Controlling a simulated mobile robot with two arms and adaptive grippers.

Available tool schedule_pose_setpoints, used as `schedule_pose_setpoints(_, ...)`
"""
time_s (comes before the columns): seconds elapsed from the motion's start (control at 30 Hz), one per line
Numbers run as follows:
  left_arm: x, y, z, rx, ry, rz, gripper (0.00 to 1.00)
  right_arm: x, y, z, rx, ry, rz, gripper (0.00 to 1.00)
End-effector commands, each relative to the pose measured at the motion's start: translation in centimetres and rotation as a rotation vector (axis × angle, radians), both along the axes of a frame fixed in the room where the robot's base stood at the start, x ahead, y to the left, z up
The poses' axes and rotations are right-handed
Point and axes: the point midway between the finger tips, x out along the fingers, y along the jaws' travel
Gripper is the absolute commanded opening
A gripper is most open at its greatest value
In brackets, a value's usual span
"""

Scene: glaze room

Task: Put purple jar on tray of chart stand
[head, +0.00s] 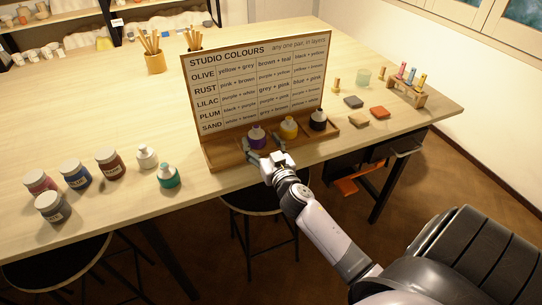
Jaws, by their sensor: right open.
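The chart stand (222,92) stands upright on the wooden table and lists studio colours. Its tray (224,155) runs along the foot of the board. The purple jar (257,136), with a white cap, stands upright in the tray left of its middle. My right gripper (265,147) is open at the front of the purple jar, with a finger toward either side. It hides the jar's lower front, and I cannot tell whether the fingers touch it. My left gripper is not in view.
A yellow jar (289,127) and a black jar (318,119) share the tray, to the right. Several jars and bottles, one a teal bottle (168,176), stand at the table's left. Tiles (379,112) and a small wooden rack (408,91) are at right. Stools stand below the front edge.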

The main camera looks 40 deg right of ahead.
Motion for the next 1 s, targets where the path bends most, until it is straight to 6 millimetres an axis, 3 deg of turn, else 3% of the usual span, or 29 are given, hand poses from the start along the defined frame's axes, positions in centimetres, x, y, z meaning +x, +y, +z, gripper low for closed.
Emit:
schedule_pose_setpoints(0.2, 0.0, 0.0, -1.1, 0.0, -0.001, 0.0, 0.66, -4.9, 1.2, -0.3, 0.003, 0.001, -0.001, 0.66)
schedule_pose_setpoints(0.4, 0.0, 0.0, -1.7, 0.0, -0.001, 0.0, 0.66, -8.0, 1.9, -0.2, 0.003, 0.001, -0.002, 0.66)
schedule_pose_setpoints(0.6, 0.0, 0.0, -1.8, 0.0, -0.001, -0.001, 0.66, -9.2, 2.2, 0.0, 0.001, -0.001, -0.001, 0.66)
schedule_pose_setpoints(1.0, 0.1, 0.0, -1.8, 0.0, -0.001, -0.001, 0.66, -9.2, 2.2, 0.1, 0.001, -0.001, -0.001, 0.66)
